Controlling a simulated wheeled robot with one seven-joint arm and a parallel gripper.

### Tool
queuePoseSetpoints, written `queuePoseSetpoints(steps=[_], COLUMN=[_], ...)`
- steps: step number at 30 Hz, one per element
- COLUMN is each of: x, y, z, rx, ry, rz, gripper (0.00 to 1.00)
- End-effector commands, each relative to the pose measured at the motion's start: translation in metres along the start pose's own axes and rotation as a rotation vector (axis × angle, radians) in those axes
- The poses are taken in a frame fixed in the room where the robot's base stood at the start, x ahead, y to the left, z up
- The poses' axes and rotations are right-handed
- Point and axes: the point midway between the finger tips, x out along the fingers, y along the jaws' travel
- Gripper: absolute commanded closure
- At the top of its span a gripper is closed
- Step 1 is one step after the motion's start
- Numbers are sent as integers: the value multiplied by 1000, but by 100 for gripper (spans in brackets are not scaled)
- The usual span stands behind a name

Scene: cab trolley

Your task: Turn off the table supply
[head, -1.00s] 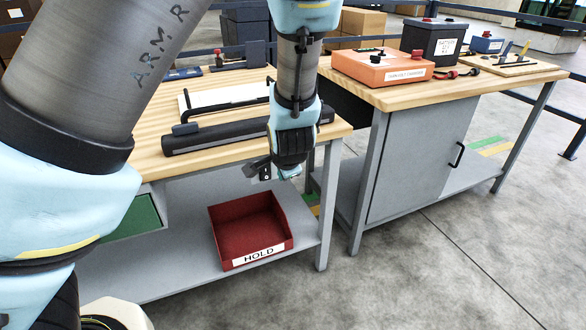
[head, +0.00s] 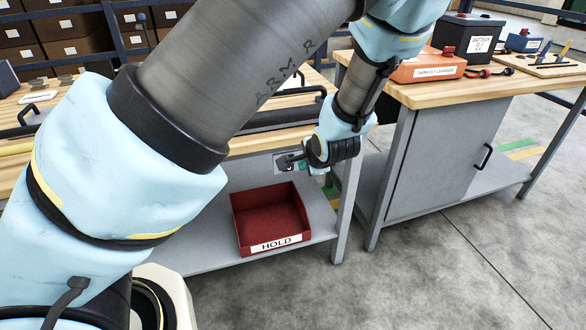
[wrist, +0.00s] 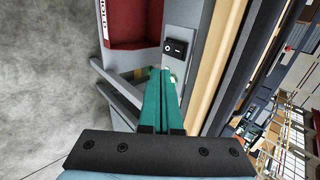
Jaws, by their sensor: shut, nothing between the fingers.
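The table supply switch (wrist: 175,48) is a black rocker with white marks on a light grey plate (wrist: 181,22), under the wooden top's edge in the wrist view. Which way the rocker is pressed is too small to tell. My gripper (wrist: 161,71) has its green fingers shut and empty. Their tips appear just below the switch in the wrist view; I cannot tell if they touch anything. In the head view my gripper (head: 287,162) is in front of the grey plate (head: 279,154) and hides much of it.
The red HOLD bin (head: 270,217) sits on the lower shelf (head: 205,255) below my gripper. A table leg (head: 346,205) stands just right of it. A second bench with a grey cabinet (head: 437,150) is further right. The floor in front is clear.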

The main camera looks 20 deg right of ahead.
Motion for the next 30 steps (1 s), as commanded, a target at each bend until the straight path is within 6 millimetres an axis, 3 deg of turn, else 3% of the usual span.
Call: queuePoseSetpoints(steps=[1, 9, 15, 21, 30], x=[14, 70, 99, 113, 115], y=[2, 2, -8, -14, -16], z=[2, 2, 1, 0, 0], rx=[-3, -3, -4, -1, 0], ry=[-4, -4, -2, 0, 0], rz=[0, 1, 1, 1, 1], gripper=[100, 100, 100, 100, 100])
